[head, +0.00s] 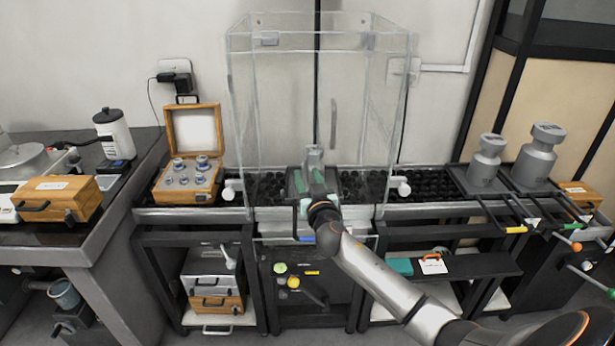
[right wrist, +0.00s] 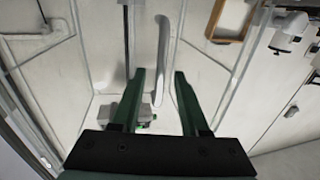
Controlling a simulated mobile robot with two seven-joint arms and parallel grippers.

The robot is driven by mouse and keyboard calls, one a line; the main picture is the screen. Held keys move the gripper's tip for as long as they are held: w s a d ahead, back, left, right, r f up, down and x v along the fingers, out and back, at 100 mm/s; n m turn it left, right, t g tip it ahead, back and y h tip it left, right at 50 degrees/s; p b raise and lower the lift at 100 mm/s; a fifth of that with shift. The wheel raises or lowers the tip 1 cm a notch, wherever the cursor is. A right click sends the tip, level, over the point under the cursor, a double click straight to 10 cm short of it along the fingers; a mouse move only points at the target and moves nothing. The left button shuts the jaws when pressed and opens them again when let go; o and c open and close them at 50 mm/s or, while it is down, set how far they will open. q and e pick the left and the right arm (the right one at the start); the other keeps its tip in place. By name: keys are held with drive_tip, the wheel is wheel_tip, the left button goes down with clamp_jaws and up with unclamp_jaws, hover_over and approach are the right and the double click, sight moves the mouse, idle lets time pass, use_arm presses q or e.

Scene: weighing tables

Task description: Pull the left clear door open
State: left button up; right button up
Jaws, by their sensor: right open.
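A clear-walled case (head: 232,110) stands upright in the middle of the bench, and its clear panes also show in the right wrist view (right wrist: 100,45). I cannot tell which pane is the left door or whether it is ajar. A pale upright handle (head: 333,122) shows on the clear case. In the right wrist view a curved, pale handle (right wrist: 161,50) appears between and beyond the green fingertips. My right gripper (head: 312,180) is open and empty in front of the case, low down. It also shows in the right wrist view (right wrist: 159,76). My left gripper is out of view.
White knobs (head: 230,189) flank the case's base. An open wooden box of weights (head: 188,188) stands left of it. Large grey weights (head: 536,155) stand on the right. A wooden case (head: 57,197) lies on the left table. A grey block (right wrist: 140,112) sits near my fingers.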

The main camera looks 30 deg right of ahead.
drive_tip(key=shift+w, duration=0.15)
clamp_jaws()
idle(0.4)
idle(1.0)
